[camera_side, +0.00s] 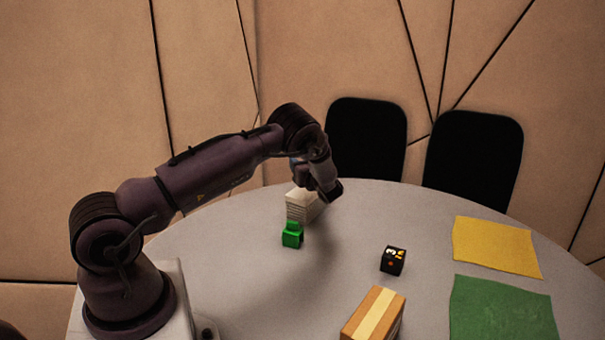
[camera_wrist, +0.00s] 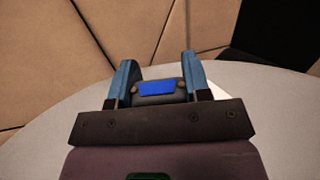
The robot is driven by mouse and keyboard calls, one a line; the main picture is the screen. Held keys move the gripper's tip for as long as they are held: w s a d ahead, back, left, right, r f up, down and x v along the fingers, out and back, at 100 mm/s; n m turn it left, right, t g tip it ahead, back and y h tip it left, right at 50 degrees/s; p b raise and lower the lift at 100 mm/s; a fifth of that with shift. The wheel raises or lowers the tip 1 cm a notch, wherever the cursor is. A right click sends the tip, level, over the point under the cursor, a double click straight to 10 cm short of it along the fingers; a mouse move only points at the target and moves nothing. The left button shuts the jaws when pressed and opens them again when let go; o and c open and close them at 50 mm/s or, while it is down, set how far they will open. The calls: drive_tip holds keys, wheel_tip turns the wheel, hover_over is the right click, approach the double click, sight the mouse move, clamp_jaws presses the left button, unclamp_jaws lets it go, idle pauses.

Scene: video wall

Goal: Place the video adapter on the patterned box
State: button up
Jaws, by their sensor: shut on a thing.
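The video adapter (camera_wrist: 158,89), a dark grey body with a blue connector face, is between the two blue fingers of my gripper (camera_wrist: 158,68) in the wrist view. The fingers are shut on its sides. In the side view my gripper (camera_side: 298,164) is small and dark, partly hidden by my wrist, above the far part of the table; the adapter cannot be made out clearly there. The patterned box (camera_side: 392,261), a small black cube with white and orange marks, stands on the table to the right of my gripper and nearer the camera.
A pale ridged block (camera_side: 299,207) stands below my gripper, with a green block (camera_side: 292,236) in front. A tan carton with a pale stripe (camera_side: 374,317) is at the near edge. Yellow (camera_side: 495,246) and green (camera_side: 502,312) sheets lie right. The table centre (camera_side: 340,250) is clear.

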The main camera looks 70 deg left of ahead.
drive_tip(key=shift+f, duration=1.5)
drive_tip(key=shift+f, duration=0.2)
drive_tip(key=o, duration=0.9)
drive_tip(key=shift+r, duration=0.15)
